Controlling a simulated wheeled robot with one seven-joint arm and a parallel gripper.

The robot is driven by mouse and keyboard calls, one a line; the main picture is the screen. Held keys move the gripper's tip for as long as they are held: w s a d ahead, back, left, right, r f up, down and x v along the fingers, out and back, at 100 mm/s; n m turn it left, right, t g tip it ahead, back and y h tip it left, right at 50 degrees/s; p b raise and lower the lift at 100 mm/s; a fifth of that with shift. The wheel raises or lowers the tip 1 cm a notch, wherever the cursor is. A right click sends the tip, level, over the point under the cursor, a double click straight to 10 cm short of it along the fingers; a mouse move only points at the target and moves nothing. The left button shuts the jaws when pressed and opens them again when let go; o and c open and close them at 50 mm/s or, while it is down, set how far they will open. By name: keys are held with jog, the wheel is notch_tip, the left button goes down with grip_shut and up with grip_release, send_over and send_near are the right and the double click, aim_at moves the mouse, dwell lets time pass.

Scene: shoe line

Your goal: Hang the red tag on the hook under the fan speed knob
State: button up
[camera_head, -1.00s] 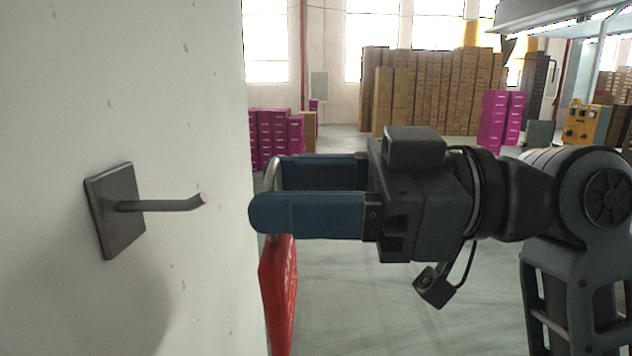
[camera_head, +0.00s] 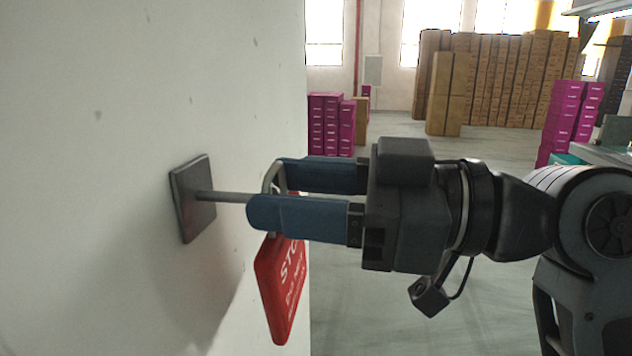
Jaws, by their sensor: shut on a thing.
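The red tag (camera_head: 281,290) with white lettering, part of it reading "STO", hangs tilted below my gripper (camera_head: 262,193). Its metal loop (camera_head: 268,180) is between the two blue fingers, which are shut on it. The hook is a grey rod (camera_head: 222,196) on a dark square plate (camera_head: 192,198) fixed to the pale wall. The rod's outer end is hidden behind the near finger, by the loop. I cannot tell whether the rod passes through the loop. No fan speed knob is visible.
The pale wall (camera_head: 110,120) fills the left side. Magenta boxes (camera_head: 331,125) and stacked brown cartons (camera_head: 510,80) stand far back on the open floor (camera_head: 390,140). A bench (camera_head: 605,155) is at the right edge.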

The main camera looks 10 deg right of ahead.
jog(key=shift+p+x, duration=0.55)
jog(key=shift+x, duration=0.6)
jog(key=shift+w+a+f+b, duration=0.25)
jog(key=shift+a+f+b, duration=0.4)
jog(key=shift+b, duration=0.25)
jog(key=o, duration=1.1)
jog(key=shift+o, duration=0.2)
jog(key=shift+d+f, duration=0.1)
jog(key=shift+d, duration=0.05)
